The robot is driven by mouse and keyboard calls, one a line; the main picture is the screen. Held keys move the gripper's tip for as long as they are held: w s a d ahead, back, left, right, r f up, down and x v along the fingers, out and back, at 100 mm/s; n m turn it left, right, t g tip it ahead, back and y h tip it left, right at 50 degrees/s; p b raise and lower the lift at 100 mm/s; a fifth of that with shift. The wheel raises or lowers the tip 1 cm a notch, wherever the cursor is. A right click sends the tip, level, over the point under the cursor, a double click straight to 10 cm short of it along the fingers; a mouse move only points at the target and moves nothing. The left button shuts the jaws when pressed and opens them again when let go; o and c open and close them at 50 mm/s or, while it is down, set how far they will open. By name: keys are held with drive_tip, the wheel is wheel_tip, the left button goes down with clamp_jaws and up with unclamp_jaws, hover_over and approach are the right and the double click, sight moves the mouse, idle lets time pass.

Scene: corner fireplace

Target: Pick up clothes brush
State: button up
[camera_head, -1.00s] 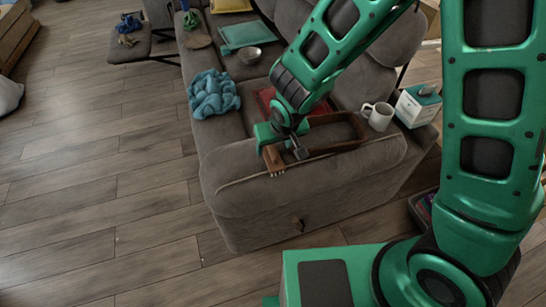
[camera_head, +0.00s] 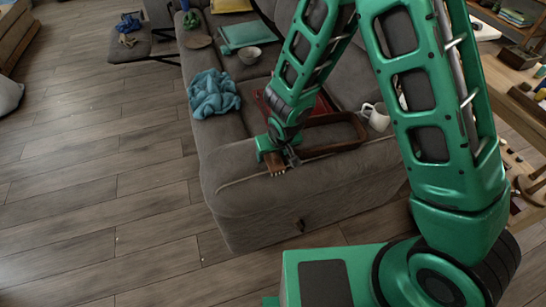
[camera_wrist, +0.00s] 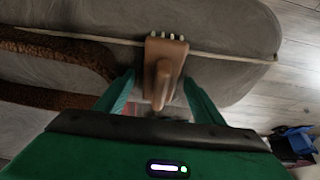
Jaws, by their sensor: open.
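The clothes brush (camera_wrist: 165,62) is brown with pale bristle tufts along one end and a raised handle. It lies on the grey sofa's arm (camera_head: 240,190). In the head view the brush (camera_head: 275,163) is mostly hidden by my gripper (camera_head: 272,152), and only its near part with pale tufts shows. In the wrist view the brush's handle points between the two green fingers of my gripper (camera_wrist: 160,92). The fingers stand apart on either side of the handle and hold nothing. I cannot tell whether they touch the sofa arm.
A crumpled blue cloth (camera_head: 213,95) and a metal bowl (camera_head: 251,56) are on the seats.

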drive_tip(key=shift+w+f, duration=0.1)
drive_tip(key=shift+f, duration=0.15)
drive_tip(key=shift+c, duration=0.2)
drive_tip(key=c, duration=1.2)
drive_tip(key=shift+c, duration=0.2)
drive_tip(key=shift+r, duration=0.1)
drive_tip(key=shift+r, duration=0.75)
wheel_tip(320, 180, up, 2)
drive_tip(key=shift+r, duration=0.25)
drive_tip(key=a+r, duration=0.7)
drive_tip(key=a, duration=0.4)
drive_tip(key=shift+w+a, duration=0.3)
drive_tip(key=shift+a, duration=0.1)
